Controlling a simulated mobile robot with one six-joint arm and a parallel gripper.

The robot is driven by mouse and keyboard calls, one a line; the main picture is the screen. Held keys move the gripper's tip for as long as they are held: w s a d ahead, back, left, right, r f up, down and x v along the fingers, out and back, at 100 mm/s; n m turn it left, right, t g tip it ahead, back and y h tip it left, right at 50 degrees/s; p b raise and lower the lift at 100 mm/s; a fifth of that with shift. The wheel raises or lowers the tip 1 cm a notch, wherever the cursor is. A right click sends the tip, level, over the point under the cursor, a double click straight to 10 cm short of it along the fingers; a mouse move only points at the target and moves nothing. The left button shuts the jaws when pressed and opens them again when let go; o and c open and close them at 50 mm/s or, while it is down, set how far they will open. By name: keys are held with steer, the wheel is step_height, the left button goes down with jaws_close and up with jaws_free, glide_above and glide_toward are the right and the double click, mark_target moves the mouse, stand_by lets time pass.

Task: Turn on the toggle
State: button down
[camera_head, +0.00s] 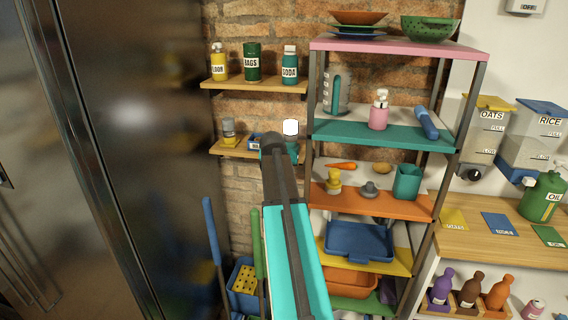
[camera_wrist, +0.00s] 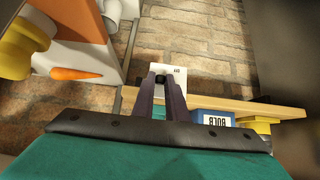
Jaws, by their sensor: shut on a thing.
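My gripper (camera_wrist: 161,84) is shut on the toggle, one finger on each side. The fingers partly cover the plate, and I cannot tell which way the toggle is set. My arm hides the fingers and toggle there.
A wooden wall shelf (camera_wrist: 255,108) with a blue bulb box (camera_wrist: 213,118) is close beside my fingers. The tall rack (camera_head: 395,132) stands right of my arm, a dark cabinet (camera_head: 125,110) left. Another box labelled OFF (camera_head: 524,6) is at the top right.

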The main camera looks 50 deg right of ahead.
steer(key=shift+d+r+y+p, duration=0.2)
steer(key=shift+y+p, duration=0.2)
steer(key=shift+p, duration=0.15)
steer(key=c, duration=1.8)
jaws_free()
steer(key=shift+o, duration=0.2)
steer(key=shift+a, duration=0.15)
steer(key=b+v, duration=0.3)
steer(key=v, duration=1)
steer(key=shift+w+a+r, duration=0.15)
steer(key=shift+r, duration=0.25)
